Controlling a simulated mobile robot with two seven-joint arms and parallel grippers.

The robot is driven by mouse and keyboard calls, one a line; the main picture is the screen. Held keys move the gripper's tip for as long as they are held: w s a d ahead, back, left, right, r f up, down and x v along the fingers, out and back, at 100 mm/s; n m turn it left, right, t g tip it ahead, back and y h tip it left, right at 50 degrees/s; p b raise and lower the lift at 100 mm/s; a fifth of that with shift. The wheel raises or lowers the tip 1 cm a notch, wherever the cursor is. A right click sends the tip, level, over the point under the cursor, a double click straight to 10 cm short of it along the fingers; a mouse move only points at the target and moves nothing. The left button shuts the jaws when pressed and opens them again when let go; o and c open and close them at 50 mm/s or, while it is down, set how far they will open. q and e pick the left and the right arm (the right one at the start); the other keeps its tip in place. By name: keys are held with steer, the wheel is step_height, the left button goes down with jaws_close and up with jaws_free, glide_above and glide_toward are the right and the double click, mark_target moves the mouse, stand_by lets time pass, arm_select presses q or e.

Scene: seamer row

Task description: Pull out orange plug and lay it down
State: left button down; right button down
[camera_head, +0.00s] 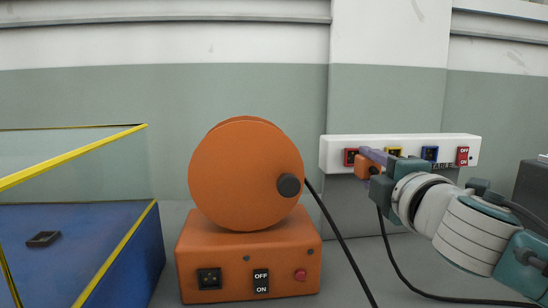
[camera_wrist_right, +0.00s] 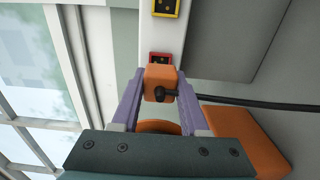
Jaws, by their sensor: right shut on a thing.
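The orange plug (camera_head: 362,169) is held between the purple fingers of my right gripper (camera_head: 368,160), just in front of the white socket strip (camera_head: 430,141). In the right wrist view the plug (camera_wrist_right: 159,76) sits between both fingertips (camera_wrist_right: 160,86), with a dark stub on its near face. It covers the lower part of the red socket (camera_wrist_right: 160,57). The red socket (camera_head: 349,157) also shows left of the plug in the head view. I cannot tell whether the plug's pins are still in a socket. My left gripper is out of view.
An orange machine (camera_head: 215,250) with a round reel (camera_head: 240,175) stands left of the strip. Yellow (camera_head: 393,152) and blue (camera_head: 429,153) sockets and a red switch (camera_head: 462,156) are on the strip. A blue bin (camera_head: 85,235) with yellow edges is at left. Black cables (camera_head: 345,250) cross the front.

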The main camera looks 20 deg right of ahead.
steer(key=shift+p+v, duration=0.35)
steer(key=shift+v, duration=1)
